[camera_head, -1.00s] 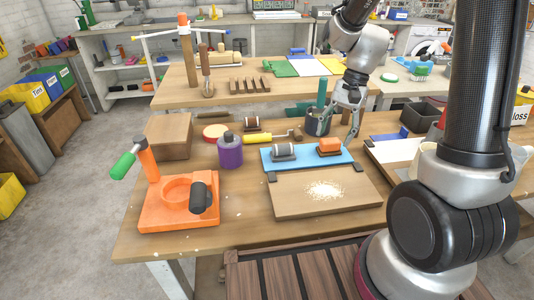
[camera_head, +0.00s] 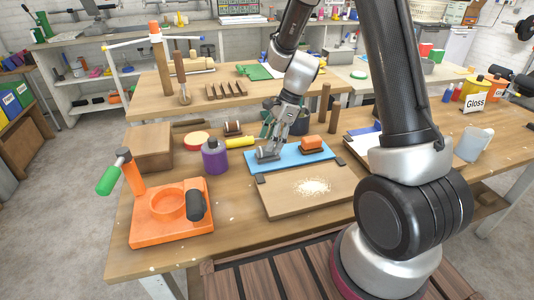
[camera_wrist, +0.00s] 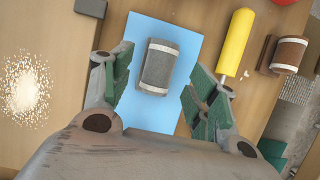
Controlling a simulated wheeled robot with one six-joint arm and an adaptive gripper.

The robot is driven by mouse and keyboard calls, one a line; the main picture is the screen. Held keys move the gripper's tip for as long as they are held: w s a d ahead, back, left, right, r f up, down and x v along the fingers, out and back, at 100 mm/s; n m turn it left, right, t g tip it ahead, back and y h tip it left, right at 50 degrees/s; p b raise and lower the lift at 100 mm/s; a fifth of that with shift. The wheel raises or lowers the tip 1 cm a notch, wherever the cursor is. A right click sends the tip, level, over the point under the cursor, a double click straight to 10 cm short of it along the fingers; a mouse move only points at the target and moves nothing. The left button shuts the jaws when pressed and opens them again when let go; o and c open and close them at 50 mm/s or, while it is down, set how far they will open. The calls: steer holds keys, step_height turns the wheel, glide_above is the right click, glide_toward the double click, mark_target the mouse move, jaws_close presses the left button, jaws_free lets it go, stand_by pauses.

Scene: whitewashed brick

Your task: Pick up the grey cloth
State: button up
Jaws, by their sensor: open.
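The grey cloth (camera_wrist: 159,66) is a rolled or folded dark grey bundle with a light band around it. It lies on a blue mat (camera_wrist: 160,118) on the workbench. In the head view the grey cloth (camera_head: 267,154) is at the left end of the blue mat (camera_head: 287,158), partly behind my gripper. My gripper (camera_head: 277,141) is above it, pointing down. In the wrist view my gripper (camera_wrist: 158,92) is open, with green-padded fingers to the left and right of the cloth, slightly nearer the wrist. Neither finger touches it.
A yellow-handled tool (camera_wrist: 235,42) and a brown roll (camera_wrist: 289,54) lie to the right in the wrist view. A wooden board (camera_head: 285,197) with pale shavings lies in front. A purple bottle (camera_head: 215,157) stands left.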

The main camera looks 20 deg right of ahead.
steer(key=x, duration=0.3)
steer(key=shift+a+f, duration=0.1)
steer(key=shift+f, duration=0.05)
steer(key=c, duration=1.1)
step_height(320, 180, up, 10)
steer(key=shift+r, duration=0.1)
steer(key=shift+c, duration=0.2)
